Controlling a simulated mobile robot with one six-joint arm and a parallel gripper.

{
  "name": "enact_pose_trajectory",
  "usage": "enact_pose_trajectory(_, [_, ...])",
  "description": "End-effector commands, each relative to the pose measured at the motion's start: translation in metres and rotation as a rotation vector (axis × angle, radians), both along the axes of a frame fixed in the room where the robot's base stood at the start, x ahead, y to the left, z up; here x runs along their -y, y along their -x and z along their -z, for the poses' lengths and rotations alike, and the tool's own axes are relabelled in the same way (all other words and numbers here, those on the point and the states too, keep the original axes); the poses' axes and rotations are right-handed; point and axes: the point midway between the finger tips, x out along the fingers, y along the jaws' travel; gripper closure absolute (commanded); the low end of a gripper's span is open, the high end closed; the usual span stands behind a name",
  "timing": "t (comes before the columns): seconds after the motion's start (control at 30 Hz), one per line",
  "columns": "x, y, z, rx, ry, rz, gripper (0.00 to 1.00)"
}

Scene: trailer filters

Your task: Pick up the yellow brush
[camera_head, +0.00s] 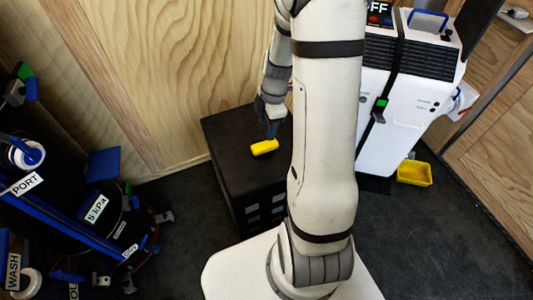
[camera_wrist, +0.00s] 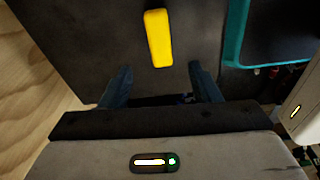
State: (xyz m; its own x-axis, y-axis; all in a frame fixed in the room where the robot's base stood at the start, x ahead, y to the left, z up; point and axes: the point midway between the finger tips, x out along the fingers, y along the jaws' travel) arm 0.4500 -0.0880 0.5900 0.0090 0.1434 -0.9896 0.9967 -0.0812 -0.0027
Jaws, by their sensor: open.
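The yellow brush (camera_head: 264,147) lies on top of the black case (camera_head: 229,131) against the wooden wall. Only a plain yellow block shape of it shows, and I cannot make out bristles. In the wrist view the yellow brush (camera_wrist: 158,38) lies lengthwise, just beyond the gap between my fingers. My gripper (camera_wrist: 160,75) is open, with its two blue fingers apart and nothing between them. In the head view my gripper (camera_head: 271,128) points down close to the brush; whether it touches cannot be told there.
A teal-edged dark tray (camera_wrist: 235,35) is right of the brush in the wrist view. A white machine (camera_head: 405,95) stands right of my arm, with a yellow bin (camera_head: 414,173) on the floor. Black equipment with blue bars (camera_head: 75,225) fills the left. Dark floor (camera_head: 440,240) is clear at right.

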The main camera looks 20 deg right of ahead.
Motion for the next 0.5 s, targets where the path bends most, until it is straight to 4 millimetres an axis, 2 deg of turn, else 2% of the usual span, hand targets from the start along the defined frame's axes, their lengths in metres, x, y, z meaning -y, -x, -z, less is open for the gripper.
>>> enact_pose_trajectory(0.03, [0.002,-0.001,0.016,-0.001,-0.003,-0.021,0.44])
enact_pose_trajectory(0.5, [-0.002,-0.001,0.062,0.001,-0.006,-0.064,0.44])
